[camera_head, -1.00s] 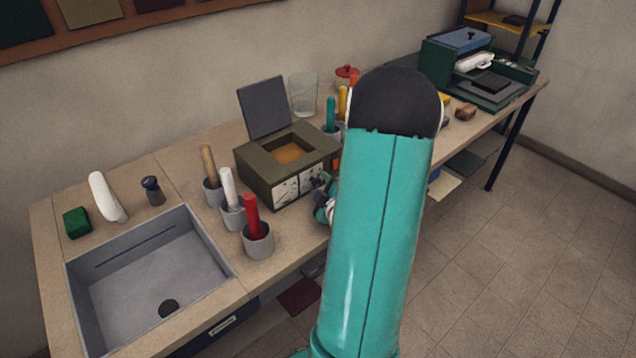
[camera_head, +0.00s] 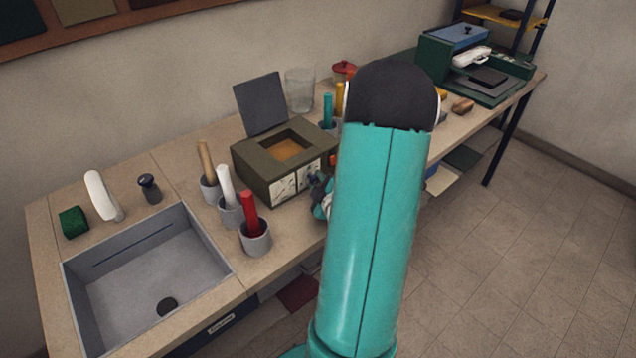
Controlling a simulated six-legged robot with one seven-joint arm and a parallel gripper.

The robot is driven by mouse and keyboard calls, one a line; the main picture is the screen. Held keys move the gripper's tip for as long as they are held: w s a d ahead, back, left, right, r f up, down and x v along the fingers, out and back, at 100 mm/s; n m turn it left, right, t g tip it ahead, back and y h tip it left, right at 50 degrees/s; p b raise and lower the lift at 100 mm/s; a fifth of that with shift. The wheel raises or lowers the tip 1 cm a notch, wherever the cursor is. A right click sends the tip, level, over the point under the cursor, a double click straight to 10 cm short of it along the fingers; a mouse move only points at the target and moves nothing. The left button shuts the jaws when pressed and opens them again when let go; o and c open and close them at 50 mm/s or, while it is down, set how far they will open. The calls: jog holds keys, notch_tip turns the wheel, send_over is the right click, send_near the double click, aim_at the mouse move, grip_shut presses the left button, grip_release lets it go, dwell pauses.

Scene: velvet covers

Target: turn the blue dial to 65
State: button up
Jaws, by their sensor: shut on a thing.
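An olive-brown box (camera_head: 258,177) with its grey lid (camera_head: 261,104) raised stands on the bench, an orange-brown inside showing through its square opening. Its front has two white marked plates (camera_head: 283,188). My gripper (camera_head: 319,186) is at the right end of this front, small and partly hidden behind my teal arm. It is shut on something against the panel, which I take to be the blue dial. The dial itself, its pointer and its reading cannot be made out.
Grey cups with a red-handled tool (camera_head: 250,212), a white one (camera_head: 226,182) and a wooden one (camera_head: 206,160) stand left of the box, near the sink (camera_head: 150,275). A glass (camera_head: 299,90) stands behind. A green machine (camera_head: 480,65) is at the far right.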

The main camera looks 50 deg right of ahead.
jog(key=m+y, duration=0.1)
jog(key=m, duration=0.1)
jog(key=m+y, duration=0.2)
jog(key=shift+d+r+m, duration=0.1)
jog(key=shift+d+m, duration=0.1)
jog(key=shift+m, duration=0.2)
jog(key=shift+m+y, duration=1)
jog(key=shift+m, duration=0.2)
jog(key=m+y, duration=0.1)
jog(key=m, duration=0.1)
jog(key=shift+d+m+y, duration=0.1)
jog(key=shift+m+y, duration=0.2)
jog(key=m+t+y, duration=0.1)
jog(key=m, duration=0.2)
jog(key=shift+y, duration=0.4)
jog(key=m+t+y, duration=0.1)
jog(key=m, duration=0.2)
jog(key=shift+t+y, duration=0.3)
jog(key=shift+y, duration=0.1)
jog(key=shift+m, duration=0.3)
